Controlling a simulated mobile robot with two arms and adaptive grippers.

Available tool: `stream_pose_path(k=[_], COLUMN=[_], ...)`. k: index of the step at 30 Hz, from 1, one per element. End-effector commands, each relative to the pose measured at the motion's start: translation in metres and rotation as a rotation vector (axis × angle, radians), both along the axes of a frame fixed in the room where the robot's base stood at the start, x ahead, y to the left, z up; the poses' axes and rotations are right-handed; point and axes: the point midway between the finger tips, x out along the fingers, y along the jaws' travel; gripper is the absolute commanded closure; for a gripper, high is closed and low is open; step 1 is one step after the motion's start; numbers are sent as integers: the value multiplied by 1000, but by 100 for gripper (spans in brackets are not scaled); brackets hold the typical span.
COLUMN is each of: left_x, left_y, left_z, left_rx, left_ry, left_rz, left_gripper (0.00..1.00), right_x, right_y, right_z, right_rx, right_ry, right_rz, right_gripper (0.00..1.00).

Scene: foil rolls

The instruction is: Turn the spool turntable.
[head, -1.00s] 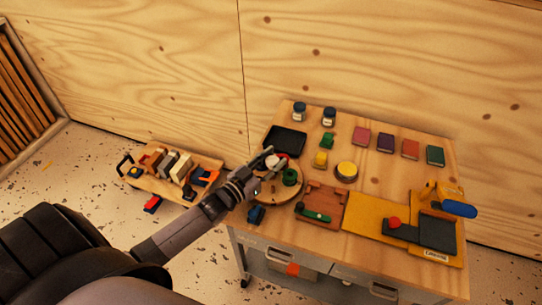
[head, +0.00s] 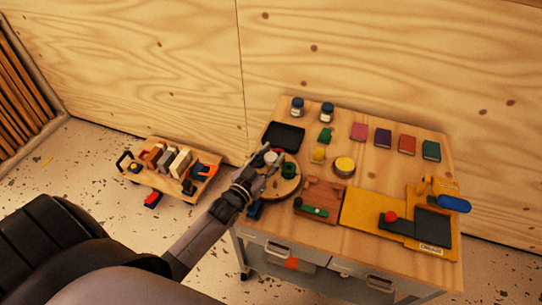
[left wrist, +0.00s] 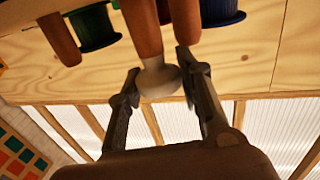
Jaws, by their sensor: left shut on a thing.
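The spool turntable (head: 290,187) is a round wooden disc at the left of the workbench. A green spool (head: 289,169) stands on it, and a red and white piece (head: 271,157) shows at its far side. My left gripper (head: 268,164) reaches over the disc from the left. In the left wrist view my left gripper (left wrist: 158,72) is shut on a pale knob (left wrist: 158,82) below a brown wooden peg. A green spool (left wrist: 94,28) and a blue spool (left wrist: 221,10) show there beside brown pegs. My fingers hide part of the disc. My right gripper is not in view.
A low cart (head: 160,182) with several items stands on the floor at left.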

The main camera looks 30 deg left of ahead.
Motion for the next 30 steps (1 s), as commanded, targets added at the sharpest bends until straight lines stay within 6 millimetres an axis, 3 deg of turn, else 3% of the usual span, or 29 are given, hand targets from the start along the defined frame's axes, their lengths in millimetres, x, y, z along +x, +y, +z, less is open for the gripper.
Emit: stream_pose_path(k=[3,4,12,23,30], left_x=[0,0,0,-4,-41], left_y=[0,0,0,0,3], left_z=[0,1,0,-1,-2], left_rx=[1,1,1,0,0], left_ry=[-2,-2,-1,1,4], left_rz=[0,0,-1,-1,0], left_gripper=[100,65,48,48,48], right_x=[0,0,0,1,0], right_y=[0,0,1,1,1], right_z=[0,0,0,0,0], right_rx=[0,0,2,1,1], right_ry=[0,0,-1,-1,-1], right_rz=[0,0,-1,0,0], right_gripper=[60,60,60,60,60])
